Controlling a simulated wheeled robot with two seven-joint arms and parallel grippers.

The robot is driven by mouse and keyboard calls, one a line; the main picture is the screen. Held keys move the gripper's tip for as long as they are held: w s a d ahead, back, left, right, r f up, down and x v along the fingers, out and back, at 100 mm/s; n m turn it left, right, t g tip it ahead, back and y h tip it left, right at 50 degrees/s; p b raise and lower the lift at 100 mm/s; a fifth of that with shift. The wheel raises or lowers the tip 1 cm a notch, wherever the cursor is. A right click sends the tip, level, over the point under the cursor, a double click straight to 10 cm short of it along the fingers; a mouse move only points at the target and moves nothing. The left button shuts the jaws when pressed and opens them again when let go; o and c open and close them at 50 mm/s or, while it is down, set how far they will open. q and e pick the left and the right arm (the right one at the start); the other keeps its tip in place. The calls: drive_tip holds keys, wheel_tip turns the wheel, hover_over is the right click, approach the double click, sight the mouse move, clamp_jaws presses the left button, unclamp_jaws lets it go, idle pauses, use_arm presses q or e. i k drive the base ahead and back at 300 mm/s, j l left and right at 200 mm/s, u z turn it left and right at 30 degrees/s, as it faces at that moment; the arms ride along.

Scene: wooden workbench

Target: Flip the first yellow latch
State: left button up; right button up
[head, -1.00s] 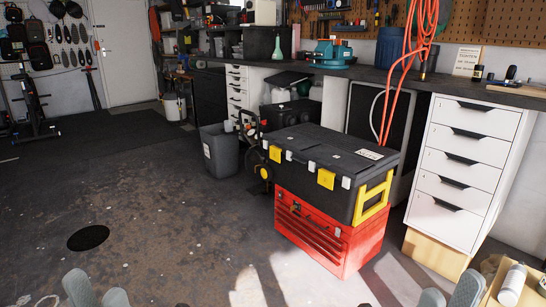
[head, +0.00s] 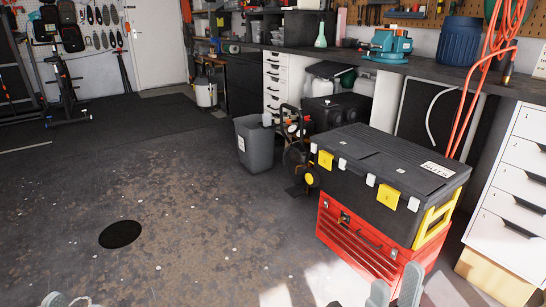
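A black toolbox (head: 369,178) with a closed lid stands on a red tool chest (head: 365,243) at the right. Its front has two yellow latches: a far left one (head: 326,160) and a nearer right one (head: 388,196). Both lie flat against the front. A yellow handle (head: 433,221) is on its right end. My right gripper (head: 396,291) shows at the bottom edge, in front of the red chest in the picture; its grey fingers are apart and empty. My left gripper (head: 69,302) shows only as fingertips at the bottom left, apart, far from the toolbox.
The workbench (head: 430,72) runs behind. The floor (head: 190,220) at front left is clear, with a round black patch (head: 121,234).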

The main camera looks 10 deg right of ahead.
sight(325, 159)
drive_tip(key=i+j+u, duration=0.2)
drive_tip(key=i, duration=0.65)
drive_tip(key=i+j+u, duration=0.25)
drive_tip(key=i, duration=0.6)
drive_tip(key=i+j+z, duration=0.1)
drive_tip(key=i+z, duration=0.35)
drive_tip(key=i+j+z, duration=0.2)
drive_tip(key=z, duration=0.2)
drive_tip(key=i+j+z, duration=0.7)
drive_tip(key=z, duration=0.15)
drive_tip(key=i+j+z, duration=0.2)
drive_tip(key=j+z, duration=0.25)
drive_tip(key=j, duration=0.15)
